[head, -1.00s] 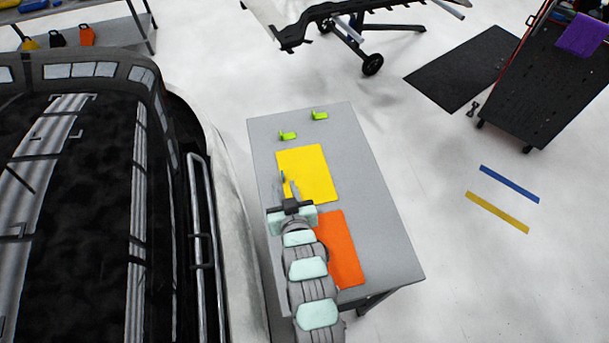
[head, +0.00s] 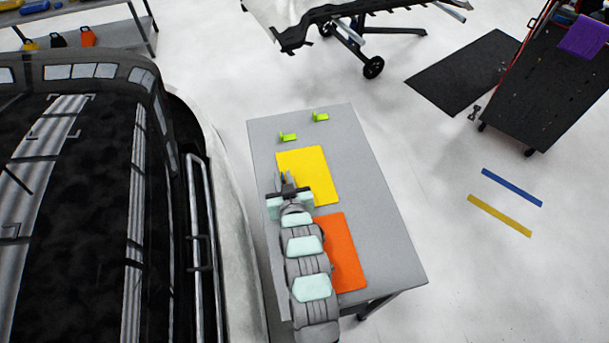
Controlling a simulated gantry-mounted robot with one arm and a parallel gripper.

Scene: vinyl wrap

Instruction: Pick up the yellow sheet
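The yellow sheet (head: 313,172) lies flat on the grey table (head: 370,215), in its middle part. My gripper (head: 285,177) is at the left edge of the yellow sheet, its fingers pointing away toward the far end of the table. The fingers are small in this view and I cannot tell whether they touch the sheet or whether anything is between them. My arm covers the near left part of the table and part of the orange sheet.
An orange sheet (head: 343,252) lies on the table nearer than the yellow one. Two green squeegee-like tools (head: 288,137) (head: 320,117) stand at the far end. A black car (head: 80,200) is close on the left. The table's right side is clear.

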